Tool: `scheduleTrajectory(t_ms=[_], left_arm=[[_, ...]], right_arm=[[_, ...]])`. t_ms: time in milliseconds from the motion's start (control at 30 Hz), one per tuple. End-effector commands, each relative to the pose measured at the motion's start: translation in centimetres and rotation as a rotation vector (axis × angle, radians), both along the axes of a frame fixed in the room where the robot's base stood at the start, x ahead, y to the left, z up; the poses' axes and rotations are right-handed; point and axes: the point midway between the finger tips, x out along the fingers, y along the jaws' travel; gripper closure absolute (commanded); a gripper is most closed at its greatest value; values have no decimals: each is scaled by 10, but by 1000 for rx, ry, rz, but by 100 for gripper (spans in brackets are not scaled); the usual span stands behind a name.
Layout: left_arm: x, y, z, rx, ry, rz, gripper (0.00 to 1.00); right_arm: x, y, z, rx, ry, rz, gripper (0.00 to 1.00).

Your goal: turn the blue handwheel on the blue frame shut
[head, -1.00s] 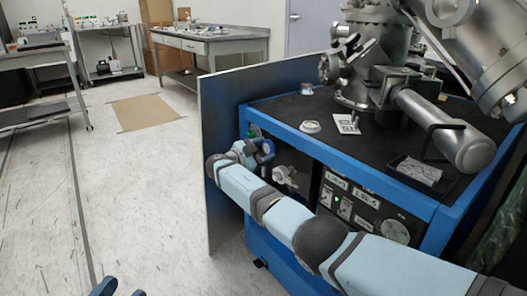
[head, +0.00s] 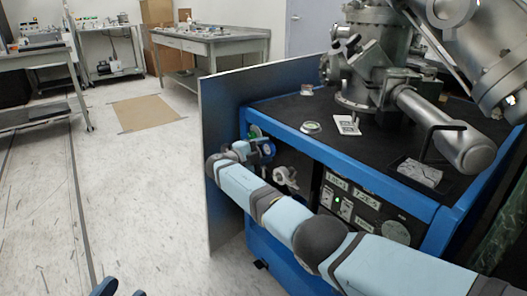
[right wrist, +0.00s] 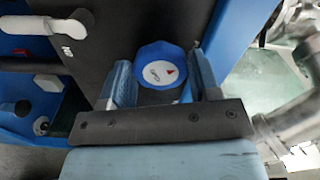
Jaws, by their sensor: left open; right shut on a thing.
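The blue handwheel (right wrist: 160,72) has a faceted rim and a white centre disc with a small red mark. In the right wrist view it sits between the two fingers of my right gripper (right wrist: 162,80), which is shut on it. In the head view the handwheel (head: 268,151) shows partly behind my right gripper (head: 254,150), at the left end of the blue frame (head: 300,145). My left gripper (head: 121,290) shows only its blue fingertips at the bottom edge of the head view, apart and empty, far from the handwheel.
A grey panel (head: 222,170) stands at the frame's left side. White fittings (head: 286,178) and a control panel (head: 338,203) are close to my right arm. Metal vacuum parts (head: 375,60) stand on top. The floor (head: 140,190) to the left is clear.

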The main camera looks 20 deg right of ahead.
Motion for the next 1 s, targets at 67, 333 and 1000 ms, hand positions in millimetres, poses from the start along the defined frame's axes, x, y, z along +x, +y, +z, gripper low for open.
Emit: scheduleTrajectory(t_ms=[67, 333, 1000], left_arm=[[0, 0, 0, 0, 0, 0, 57], [0, 1, -1, 6, 0, -1, 57], [0, 1, -1, 9, 1, -2, 57]], right_arm=[[-1, 1, -1, 7, -12, -1, 67], [-1, 1, -1, 13, -26, -1, 67], [-1, 3, 0, 11, -26, 0, 18]])
